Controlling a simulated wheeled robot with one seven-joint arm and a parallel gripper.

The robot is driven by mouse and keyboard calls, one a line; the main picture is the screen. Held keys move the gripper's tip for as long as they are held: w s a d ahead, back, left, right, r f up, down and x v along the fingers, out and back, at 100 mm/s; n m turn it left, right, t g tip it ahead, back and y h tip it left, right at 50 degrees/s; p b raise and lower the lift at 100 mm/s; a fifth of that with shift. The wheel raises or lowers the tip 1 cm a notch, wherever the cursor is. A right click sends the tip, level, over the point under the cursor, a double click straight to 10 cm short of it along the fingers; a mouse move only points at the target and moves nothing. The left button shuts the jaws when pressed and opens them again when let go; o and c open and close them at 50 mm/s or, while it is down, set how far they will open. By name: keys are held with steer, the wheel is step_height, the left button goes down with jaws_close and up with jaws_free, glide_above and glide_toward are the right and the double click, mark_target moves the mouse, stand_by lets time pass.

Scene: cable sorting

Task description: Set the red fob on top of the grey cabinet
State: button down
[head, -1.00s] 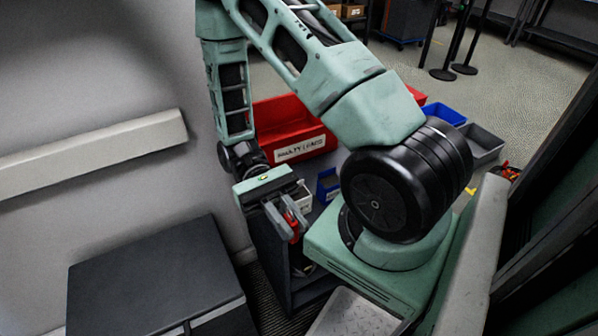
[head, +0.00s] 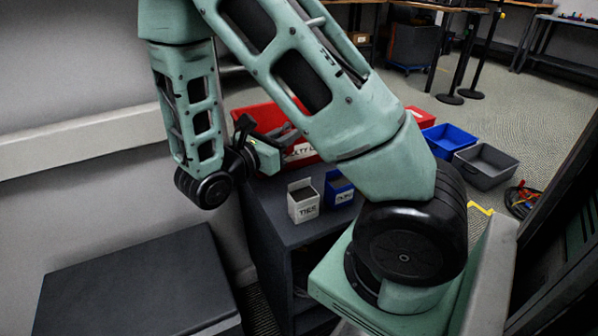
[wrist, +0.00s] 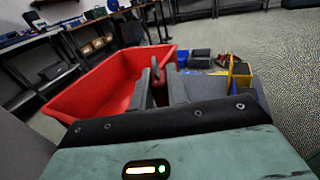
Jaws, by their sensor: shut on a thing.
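My gripper (head: 286,132) shows in the head view at the end of the bent arm, its fingers pointing away in front of the red bin. It also shows in the wrist view (wrist: 156,80), with the grey fingers close together. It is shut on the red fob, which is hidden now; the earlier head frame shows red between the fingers. A dark grey cabinet (head: 140,285) with a bare flat top stands at the lower left. Another dark grey cabinet (head: 285,235) with an open front stands in the middle, below and right of my gripper.
A white box (head: 303,203) and a small blue box (head: 338,190) stand on the middle cabinet. A large red bin (head: 255,118) is behind my gripper. Blue (head: 449,139) and grey (head: 485,166) bins lie on the floor at right. A wall rail runs at left.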

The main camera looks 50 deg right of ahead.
step_height(320, 180, down, 9)
steer(key=b, duration=0.3)
steer(key=shift+f+b, duration=0.15)
steer(key=shift+b, duration=0.15)
steer(key=c, duration=1.4)
jaws_free()
steer(key=shift+a+r, duration=0.2)
steer(key=shift+a, duration=0.15)
steer(key=a+p, duration=0.1)
steer(key=a, duration=0.2)
steer(key=a+p, duration=0.1)
steer(key=a, duration=0.3)
steer(key=a+p, duration=0.1)
steer(key=a, duration=0.3)
steer(key=shift+w+a, duration=0.15)
steer(key=shift+w, duration=0.15)
